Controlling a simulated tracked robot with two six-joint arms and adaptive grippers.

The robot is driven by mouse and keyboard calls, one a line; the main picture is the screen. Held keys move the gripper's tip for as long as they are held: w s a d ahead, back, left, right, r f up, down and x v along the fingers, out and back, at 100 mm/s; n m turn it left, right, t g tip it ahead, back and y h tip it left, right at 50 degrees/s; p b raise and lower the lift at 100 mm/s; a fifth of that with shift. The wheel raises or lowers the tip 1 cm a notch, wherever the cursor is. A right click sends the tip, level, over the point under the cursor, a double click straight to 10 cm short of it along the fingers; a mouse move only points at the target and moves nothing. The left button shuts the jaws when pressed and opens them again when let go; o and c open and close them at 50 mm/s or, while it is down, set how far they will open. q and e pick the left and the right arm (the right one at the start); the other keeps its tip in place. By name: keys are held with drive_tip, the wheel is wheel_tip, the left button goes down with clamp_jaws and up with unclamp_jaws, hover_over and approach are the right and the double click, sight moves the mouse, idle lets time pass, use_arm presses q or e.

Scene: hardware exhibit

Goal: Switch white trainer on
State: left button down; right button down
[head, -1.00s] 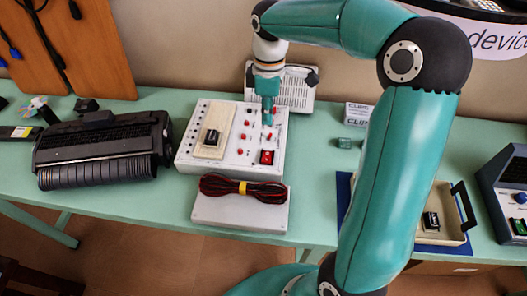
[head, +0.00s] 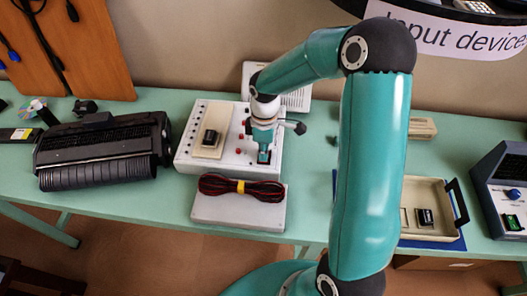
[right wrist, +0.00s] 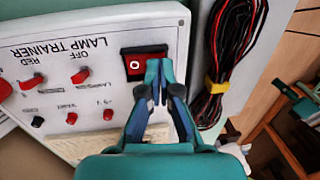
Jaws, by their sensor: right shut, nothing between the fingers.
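The white trainer (head: 228,160) is a flat box with red knobs, sockets and a cream block on its top, standing on the green table. In the right wrist view its panel (right wrist: 60,52) reads "LAMP TRAINER" upside down. A red rocker switch (right wrist: 135,65) in a black frame sits at its corner, with an "O" mark visible. My right gripper (head: 264,155) is shut and empty, pointing down over the switch. In the right wrist view its fingertips (right wrist: 159,72) overlap the switch's edge; I cannot tell whether they touch it. My left gripper is out of view.
A grey box (head: 240,212) with a bundle of red and black cable (head: 222,184) lies in front of the trainer. A black machine (head: 100,150) stands at left. A cream tray (head: 436,232) and a blue-grey device (head: 492,190) are at right.

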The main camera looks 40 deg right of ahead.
drive_tip(key=shift+f, duration=0.1)
drive_tip(key=shift+a+f+b, duration=0.1)
drive_tip(key=shift+f+b, duration=0.35)
drive_tip(key=shift+b, duration=0.15)
drive_tip(key=shift+s+r, duration=0.1)
drive_tip(key=shift+r, duration=0.1)
drive_tip(key=shift+p, duration=0.3)
drive_tip(key=shift+w+d+r+p, duration=0.3)
drive_tip(key=shift+w+d, duration=0.2)
drive_tip(key=shift+d, duration=0.1)
